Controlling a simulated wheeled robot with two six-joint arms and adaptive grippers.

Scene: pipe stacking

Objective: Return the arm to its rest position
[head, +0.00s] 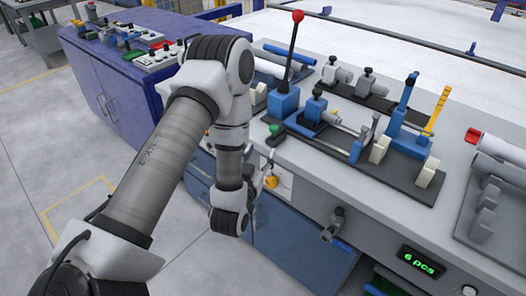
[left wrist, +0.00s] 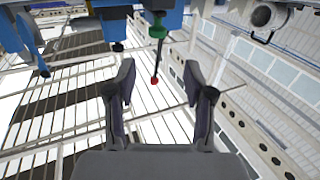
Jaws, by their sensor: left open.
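My left arm (head: 160,165) comes in from the lower left, bends at a high elbow and hangs down in front of the workbench (head: 460,160). My left gripper (head: 268,165) is small and partly hidden by the wrist in the head view, close to the bench's front edge. In the left wrist view its two dark fingers (left wrist: 158,78) stand apart with nothing between them. Beyond them are the ceiling and a lever's red ball (left wrist: 154,80). My right gripper is in neither view.
A red-knobbed lever (head: 290,60), blue clamps (head: 405,100) and a grey tray (head: 485,205) are on the bench. A grey fitting (head: 333,224) juts from its front. A purple cabinet (head: 110,95) stands left. Open floor (head: 60,130) lies at the left.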

